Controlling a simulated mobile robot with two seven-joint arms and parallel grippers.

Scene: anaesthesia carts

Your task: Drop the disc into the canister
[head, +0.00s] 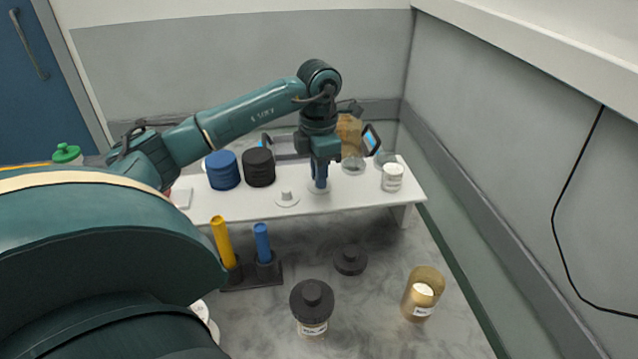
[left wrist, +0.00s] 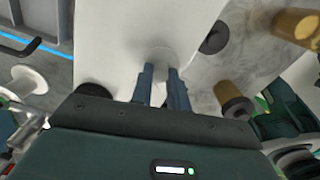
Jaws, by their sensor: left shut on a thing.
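A pale flat disc (head: 318,187) is under my left gripper (head: 319,184) on the white bench. The fingers point down and are shut on its middle, which they hide. I cannot tell whether the disc touches the bench or is just above it. In the left wrist view the disc (left wrist: 161,58) shows beyond the fingertips of my left gripper (left wrist: 160,72). An open amber canister (head: 422,294) with a white label stands at the lower right, in front of and below the bench. My right gripper is not in view.
A similar knobbed white disc (head: 287,198) lies left of the gripper. Blue (head: 222,170) and black (head: 258,167) stacks and a white jar (head: 392,177) stand on the bench. A black-lidded jar (head: 312,308), a black lid (head: 350,260) and a two-post rack (head: 250,274) are in front.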

